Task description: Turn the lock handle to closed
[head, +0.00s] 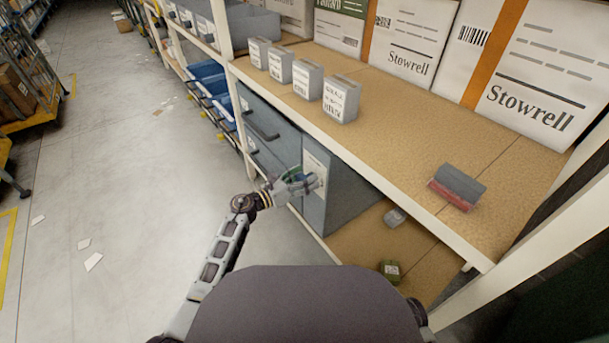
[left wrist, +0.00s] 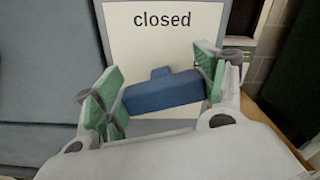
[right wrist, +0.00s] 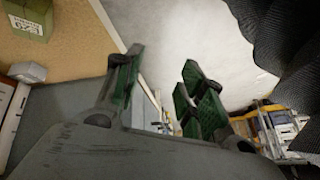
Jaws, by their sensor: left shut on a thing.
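The blue lock handle (left wrist: 163,92) lies nearly level, slightly tilted, on a white plate (left wrist: 160,45) marked "closed" in the left wrist view. Its small tab points up toward that word. My left gripper (left wrist: 160,95) is shut on the handle, with a green-padded finger at each end. In the head view my left gripper (head: 305,182) is at the plate on the grey cabinet (head: 340,190), and its fingers hide most of the handle. My right gripper (right wrist: 160,78) is open and empty in the right wrist view, away from the handle.
The shelf board (head: 400,120) above the cabinet holds grey labelled boxes (head: 341,99), large Stowrell cartons (head: 410,40) and a grey-and-red block (head: 457,187). A green box (head: 390,271) sits on the lower shelf. A white rack post (head: 540,250) stands at right. The floor at left is mostly clear.

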